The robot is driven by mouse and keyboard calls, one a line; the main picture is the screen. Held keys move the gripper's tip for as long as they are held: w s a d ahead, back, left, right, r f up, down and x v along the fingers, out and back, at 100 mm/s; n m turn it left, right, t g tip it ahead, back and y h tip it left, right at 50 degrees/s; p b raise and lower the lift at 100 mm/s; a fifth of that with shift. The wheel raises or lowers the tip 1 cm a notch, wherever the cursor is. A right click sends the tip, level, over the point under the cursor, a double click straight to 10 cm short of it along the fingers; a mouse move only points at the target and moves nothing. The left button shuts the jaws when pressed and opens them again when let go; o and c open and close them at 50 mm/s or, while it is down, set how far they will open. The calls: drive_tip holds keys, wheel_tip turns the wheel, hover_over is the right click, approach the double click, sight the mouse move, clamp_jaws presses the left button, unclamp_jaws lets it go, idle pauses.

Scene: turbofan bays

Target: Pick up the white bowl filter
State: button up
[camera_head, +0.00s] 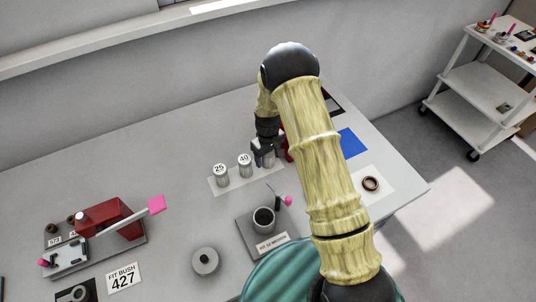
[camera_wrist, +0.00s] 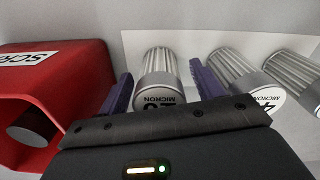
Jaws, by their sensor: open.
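Several pleated, silvery-white filters with metal end caps stand in a row on a white mat (camera_head: 231,186). In the head view, one marked 25 (camera_head: 221,176) and one marked 40 (camera_head: 244,166) show left of my gripper (camera_head: 264,158). In the wrist view, my gripper (camera_wrist: 161,90) is open, with its purple fingers on either side of a filter labelled MICRON (camera_wrist: 160,68). Its number appears upside down and is partly hidden by the gripper body. I cannot tell whether the fingers touch it. The 40 filter (camera_wrist: 243,85) stands just right of the right finger.
A red scrap bin (camera_wrist: 60,85) stands close left of the gripper in the wrist view. A grey fixture with a cup (camera_head: 263,219) and a MICRON card (camera_head: 272,243) is in front. A round grey part (camera_head: 205,262) and a red clamp (camera_head: 103,215) are left.

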drive_tip(key=shift+f, duration=0.15)
drive_tip(key=shift+c, duration=0.5)
drive_tip(key=c, duration=1.1)
wheel_tip(320, 180, up, 10)
drive_tip(key=b, duration=0.3)
